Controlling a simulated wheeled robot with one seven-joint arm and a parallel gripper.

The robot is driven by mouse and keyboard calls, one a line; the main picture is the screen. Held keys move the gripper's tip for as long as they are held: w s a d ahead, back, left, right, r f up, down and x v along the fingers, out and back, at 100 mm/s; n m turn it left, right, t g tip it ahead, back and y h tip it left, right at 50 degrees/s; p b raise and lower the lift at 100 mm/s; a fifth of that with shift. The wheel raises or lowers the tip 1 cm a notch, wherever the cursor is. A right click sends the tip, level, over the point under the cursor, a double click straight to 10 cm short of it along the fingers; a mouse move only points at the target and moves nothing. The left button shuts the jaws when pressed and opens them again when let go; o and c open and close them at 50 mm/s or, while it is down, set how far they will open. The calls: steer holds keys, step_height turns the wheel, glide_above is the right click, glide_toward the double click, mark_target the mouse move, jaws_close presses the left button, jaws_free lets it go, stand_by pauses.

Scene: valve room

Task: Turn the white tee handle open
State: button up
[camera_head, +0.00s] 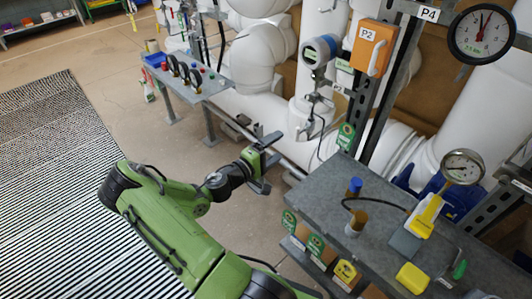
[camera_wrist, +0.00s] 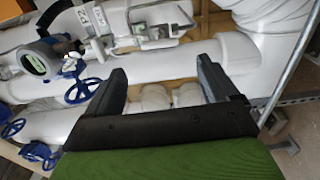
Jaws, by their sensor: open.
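A white handle (camera_head: 377,58) is on the front of an orange box (camera_head: 371,46) on the post, under a P2 label. It is the only white handle I make out, and I cannot tell for sure that it is tee-shaped. My gripper (camera_head: 270,162) is open and empty in mid-air, left of the grey bench and well below and left of the orange box. In the wrist view the open jaws (camera_wrist: 163,72) face white pipes with nothing between the fingers. I cannot pick out the white handle for sure in that view.
The grey bench (camera_head: 325,193) at right holds a blue-topped post, a yellow tool and a gauge. Blue handwheels (camera_wrist: 82,91) show at left in the wrist view.

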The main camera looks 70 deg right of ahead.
steer(key=v, duration=0.4)
stand_by(0.4)
steer(key=w+a+r+m+t+y+p, duration=0.1)
steer(key=w+a+r+t+y, duration=0.2)
steer(key=a, duration=0.5)
steer(key=w+a+r+t+y+p, duration=0.1)
steer(key=w+a+r+t+y, duration=0.1)
steer(key=a+y, duration=0.4)
steer(key=w+a+r+m+t+y+p, duration=0.1)
steer(key=w+a+r+t+y, duration=0.15)
steer(key=a, duration=0.65)
steer(key=s+a+r+n+t+y, duration=0.2)
steer(key=s+a+r+n, duration=0.1)
steer(key=a+r, duration=0.3)
steer(key=s+a+r+n+t+y+p, duration=0.1)
steer(key=s+a+r+n+t+y, duration=0.2)
steer(key=a+r, duration=0.3)
steer(key=s+a, duration=0.1)
steer(key=a, duration=0.2)
steer(key=shift+s+a, duration=0.3)
steer(key=shift+a, duration=0.05)
